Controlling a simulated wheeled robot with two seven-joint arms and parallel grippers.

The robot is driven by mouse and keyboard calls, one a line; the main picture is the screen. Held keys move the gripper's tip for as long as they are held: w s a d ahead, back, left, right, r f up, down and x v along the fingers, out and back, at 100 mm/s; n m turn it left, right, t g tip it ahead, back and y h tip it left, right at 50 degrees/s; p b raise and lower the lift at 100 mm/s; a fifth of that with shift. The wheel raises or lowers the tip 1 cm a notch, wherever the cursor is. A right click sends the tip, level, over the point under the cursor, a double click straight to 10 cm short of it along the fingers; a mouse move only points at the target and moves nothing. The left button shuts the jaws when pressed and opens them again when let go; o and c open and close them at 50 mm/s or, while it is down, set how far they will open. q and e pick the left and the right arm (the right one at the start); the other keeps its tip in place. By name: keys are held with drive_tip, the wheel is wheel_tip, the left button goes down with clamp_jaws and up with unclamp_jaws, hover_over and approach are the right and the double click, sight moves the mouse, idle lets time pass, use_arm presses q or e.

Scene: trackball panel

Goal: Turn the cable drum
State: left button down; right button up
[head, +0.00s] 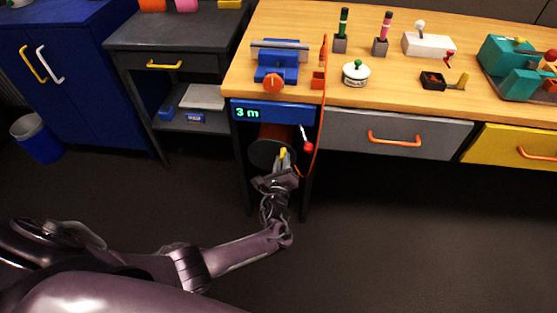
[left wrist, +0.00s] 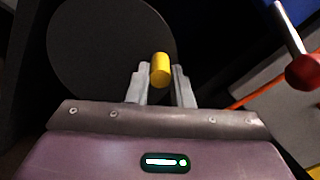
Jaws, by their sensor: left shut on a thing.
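The cable drum (head: 266,152) hangs under the left end of the wooden bench, below a blue panel (head: 274,113) that reads "3 m". Its dark round end face fills the upper left of the left wrist view (left wrist: 100,50). A yellow handle (left wrist: 160,70) stands out from that face near its lower right edge. My left gripper (head: 283,160) is at the handle, with its two fingers (left wrist: 160,84) on either side, shut on it. The orange cable (head: 322,110) runs up from the drum area to the bench top. My right gripper is not in view.
A lever with a red knob (head: 308,147) is just right of the drum; the knob also shows in the left wrist view (left wrist: 304,71). A grey drawer (head: 350,137) is to the right and a dark shelf unit (head: 183,75) to the left. The floor in front is clear.

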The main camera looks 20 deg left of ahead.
use_arm(q)
drive_tip(key=shift+d+f+m, duration=0.3)
drive_tip(key=shift+m, duration=0.2)
drive_tip(key=shift+d+f+m, duration=0.15)
drive_tip(key=shift+f+m, duration=0.05)
drive_tip(key=shift+m, duration=0.3)
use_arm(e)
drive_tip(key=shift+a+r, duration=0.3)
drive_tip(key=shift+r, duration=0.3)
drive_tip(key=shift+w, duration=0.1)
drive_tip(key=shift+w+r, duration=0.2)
use_arm(q)
drive_tip(key=c, duration=1.3)
unclamp_jaws()
drive_tip(key=shift+w, duration=0.1)
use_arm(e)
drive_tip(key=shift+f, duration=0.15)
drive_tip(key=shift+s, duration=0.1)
